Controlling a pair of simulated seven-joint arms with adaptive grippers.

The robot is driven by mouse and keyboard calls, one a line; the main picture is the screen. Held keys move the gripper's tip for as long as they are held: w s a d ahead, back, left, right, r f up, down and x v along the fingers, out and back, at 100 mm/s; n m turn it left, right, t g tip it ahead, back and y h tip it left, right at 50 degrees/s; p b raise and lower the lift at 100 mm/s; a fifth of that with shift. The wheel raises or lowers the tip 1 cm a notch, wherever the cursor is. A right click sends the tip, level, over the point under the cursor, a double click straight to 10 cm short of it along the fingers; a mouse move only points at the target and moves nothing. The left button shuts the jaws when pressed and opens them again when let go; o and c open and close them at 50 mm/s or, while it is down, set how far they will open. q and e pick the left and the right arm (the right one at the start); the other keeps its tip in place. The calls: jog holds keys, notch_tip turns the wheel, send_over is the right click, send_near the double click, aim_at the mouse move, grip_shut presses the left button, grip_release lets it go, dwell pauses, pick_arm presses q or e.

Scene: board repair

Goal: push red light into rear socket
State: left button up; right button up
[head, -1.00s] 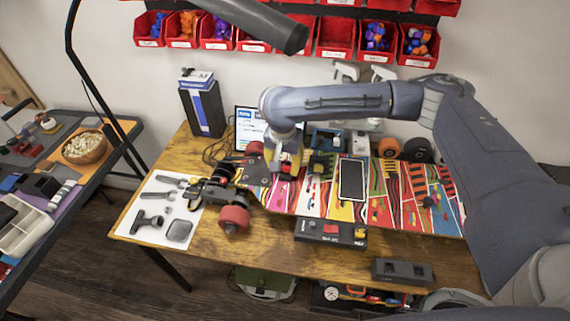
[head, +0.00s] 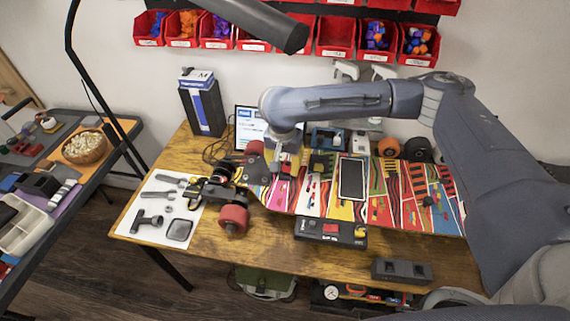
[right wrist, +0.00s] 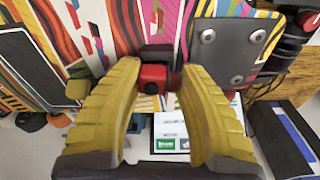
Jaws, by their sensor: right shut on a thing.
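The red light (right wrist: 153,78) is a small red block with a dark round front, between the yellow fingertips in the right wrist view. My right gripper (right wrist: 160,72) is shut on it. A black block, seemingly a socket (right wrist: 157,54), lies directly beyond the light against the striped board (right wrist: 115,22). I cannot tell how deep the light sits in it. In the head view my right gripper (head: 284,156) is over the left end of the board (head: 328,208), and the light there is too small to make out surely. My left gripper is out of view.
A wheel truck with red wheels (head: 233,217) juts from the board's left end. A black box with a red switch (head: 331,232) stands in front of the board. A screen (head: 249,124) stands behind. The table's front middle (head: 270,250) is bare.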

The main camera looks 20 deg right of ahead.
jog(key=shift+f, duration=0.4)
dwell(0.6)
jog(key=o, duration=1.5)
jog(key=shift+o, duration=0.2)
jog(key=shift+r, duration=1.55)
jog(key=shift+r, duration=2.95)
jog(key=shift+w+r, duration=0.1)
